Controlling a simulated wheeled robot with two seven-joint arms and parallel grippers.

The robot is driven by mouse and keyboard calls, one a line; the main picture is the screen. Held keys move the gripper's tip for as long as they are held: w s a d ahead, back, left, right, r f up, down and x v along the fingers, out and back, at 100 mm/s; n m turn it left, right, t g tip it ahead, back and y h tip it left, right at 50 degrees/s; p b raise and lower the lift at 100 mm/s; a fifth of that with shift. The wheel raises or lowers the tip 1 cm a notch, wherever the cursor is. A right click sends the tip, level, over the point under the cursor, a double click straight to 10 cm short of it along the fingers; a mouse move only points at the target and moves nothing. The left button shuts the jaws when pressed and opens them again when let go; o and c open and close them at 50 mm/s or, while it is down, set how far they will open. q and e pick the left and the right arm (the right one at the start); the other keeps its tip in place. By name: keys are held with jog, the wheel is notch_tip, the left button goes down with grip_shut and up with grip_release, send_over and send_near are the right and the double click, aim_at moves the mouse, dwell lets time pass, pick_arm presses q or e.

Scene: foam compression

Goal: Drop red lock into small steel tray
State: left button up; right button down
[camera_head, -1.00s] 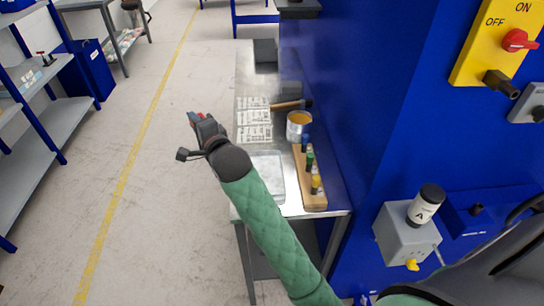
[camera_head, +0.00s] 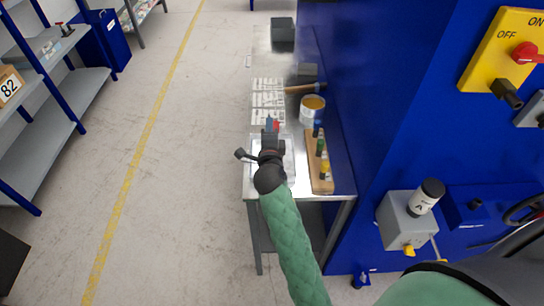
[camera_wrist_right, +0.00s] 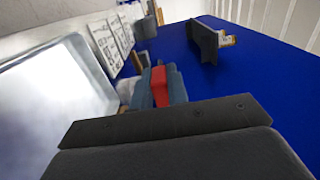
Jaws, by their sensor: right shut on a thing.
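My right gripper (camera_head: 272,126) is shut on the red lock (camera_head: 277,126), above the steel bench. In the right wrist view the red lock (camera_wrist_right: 159,86) shows as a red strip between the blue-grey fingers (camera_wrist_right: 160,88); most of it is hidden by them. The small steel tray (camera_head: 291,160) lies on the near part of the bench, partly covered by my gripper and wrist. In the right wrist view the tray (camera_wrist_right: 92,66) is large at the left, beside the fingers, and its visible floor is bare. My left gripper is not in view.
Behind are a can (camera_head: 312,109), a hammer (camera_head: 304,88) and printed sheets (camera_head: 268,100). A blue cabinet wall (camera_head: 370,110) borders the bench on the right.

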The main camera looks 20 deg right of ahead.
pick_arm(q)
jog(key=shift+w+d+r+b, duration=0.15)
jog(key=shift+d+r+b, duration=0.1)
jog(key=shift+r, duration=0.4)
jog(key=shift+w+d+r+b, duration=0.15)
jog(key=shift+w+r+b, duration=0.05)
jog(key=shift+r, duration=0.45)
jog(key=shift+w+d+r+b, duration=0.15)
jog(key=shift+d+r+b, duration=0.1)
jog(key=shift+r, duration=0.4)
pick_arm(e)
jog(key=shift+f, duration=2.4)
jog(key=c, duration=1.3)
grip_release()
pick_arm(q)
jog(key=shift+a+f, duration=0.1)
